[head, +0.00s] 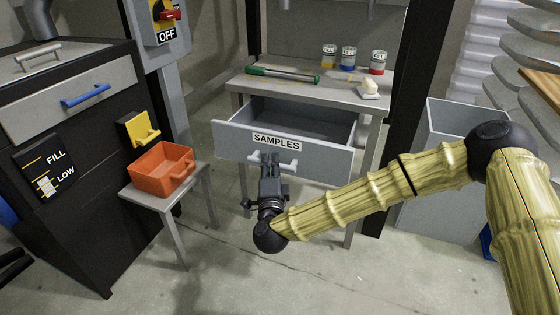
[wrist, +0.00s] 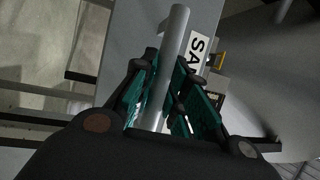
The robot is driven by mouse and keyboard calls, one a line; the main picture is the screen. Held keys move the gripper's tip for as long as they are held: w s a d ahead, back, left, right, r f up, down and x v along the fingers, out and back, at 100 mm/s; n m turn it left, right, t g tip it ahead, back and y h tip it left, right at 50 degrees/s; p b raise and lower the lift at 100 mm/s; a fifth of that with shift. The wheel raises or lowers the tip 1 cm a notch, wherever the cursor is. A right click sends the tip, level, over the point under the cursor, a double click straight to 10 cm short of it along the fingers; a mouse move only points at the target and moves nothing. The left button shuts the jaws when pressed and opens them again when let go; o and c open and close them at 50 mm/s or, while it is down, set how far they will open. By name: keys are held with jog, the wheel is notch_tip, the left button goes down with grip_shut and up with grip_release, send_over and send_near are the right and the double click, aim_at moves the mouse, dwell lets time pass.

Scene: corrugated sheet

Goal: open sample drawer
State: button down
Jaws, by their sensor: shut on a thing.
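The sample drawer (head: 330,163) is grey, carries a SAMPLES label and stands pulled out from under the grey workbench (head: 300,89). Its inside shows and looks empty. Its handle (head: 290,161) is a light bar on the front, below the label. My gripper (head: 270,160) is at the drawer front, shut on the handle. In the wrist view the handle bar (wrist: 171,60) runs between the teal finger pads of my gripper (wrist: 170,95). The label shows beside it, partly cut off. My gripper hides part of the handle in the head view.
On the bench are a green-handled tool (head: 282,73), several small jars (head: 348,57) and a white block (head: 370,88). An orange bin (head: 160,170) sits on a small table (head: 150,196) left of the drawer. A grey bin (head: 455,120) stands right. Floor in front is clear.

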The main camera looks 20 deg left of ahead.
jog(key=shift+f, duration=0.1)
jog(key=c, duration=1.7)
grip_release()
jog(key=shift+s, duration=0.1)
jog(key=v, duration=1.1)
jog(key=shift+s+d+f, duration=0.1)
jog(key=shift+s+d, duration=0.1)
jog(key=shift+s, duration=0.15)
